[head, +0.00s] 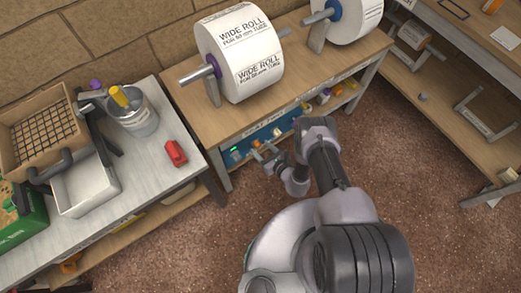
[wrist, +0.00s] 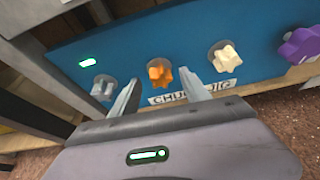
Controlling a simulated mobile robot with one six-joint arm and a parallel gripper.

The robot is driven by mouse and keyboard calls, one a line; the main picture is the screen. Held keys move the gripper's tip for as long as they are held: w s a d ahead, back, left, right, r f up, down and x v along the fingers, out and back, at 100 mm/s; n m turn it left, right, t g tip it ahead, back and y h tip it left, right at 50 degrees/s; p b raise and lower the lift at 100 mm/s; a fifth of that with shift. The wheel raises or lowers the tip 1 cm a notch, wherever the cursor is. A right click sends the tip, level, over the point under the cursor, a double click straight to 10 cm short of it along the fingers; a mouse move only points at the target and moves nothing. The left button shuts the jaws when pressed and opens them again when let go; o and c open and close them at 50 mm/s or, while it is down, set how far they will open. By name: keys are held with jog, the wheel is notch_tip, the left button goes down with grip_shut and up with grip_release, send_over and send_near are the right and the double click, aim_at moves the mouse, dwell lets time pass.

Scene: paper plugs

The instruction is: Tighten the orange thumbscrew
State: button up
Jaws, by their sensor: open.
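The orange thumbscrew (wrist: 159,73) sits on the blue panel (wrist: 140,38) in the wrist view, above a label that reads in part "CHU… JIG". In the head view the blue panel shows below the front edge of the roll bench. My gripper (wrist: 160,92) is open and empty. Its two fingers point at the panel, one to each side of the orange thumbscrew in the picture; I cannot tell how far short of it they are. In the head view my gripper (head: 268,155) is in front of the panel, and the arm partly hides the panel.
A cream thumbscrew (wrist: 225,57) and a purple one (wrist: 299,46) are to the right on the panel. A grey knob (wrist: 103,87) is at left under a green light (wrist: 87,62). A large paper roll (head: 240,52) stands on the bench above. A red object (head: 175,153) lies on the left table.

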jog(key=shift+w+a+f, duration=0.3)
jog(key=shift+w+a, duration=0.1)
jog(key=shift+w, duration=0.15)
jog(key=shift+c, duration=0.2)
grip_shut()
jog(key=shift+d, duration=0.1)
jog(key=shift+w+d+m+g+y, duration=0.1)
jog(key=shift+m+g+y, duration=0.4)
jog(key=shift+m, duration=0.5)
jog(key=shift+m+y, duration=0.7)
jog(key=shift+m, duration=0.3)
jog(key=shift+d+f, duration=0.1)
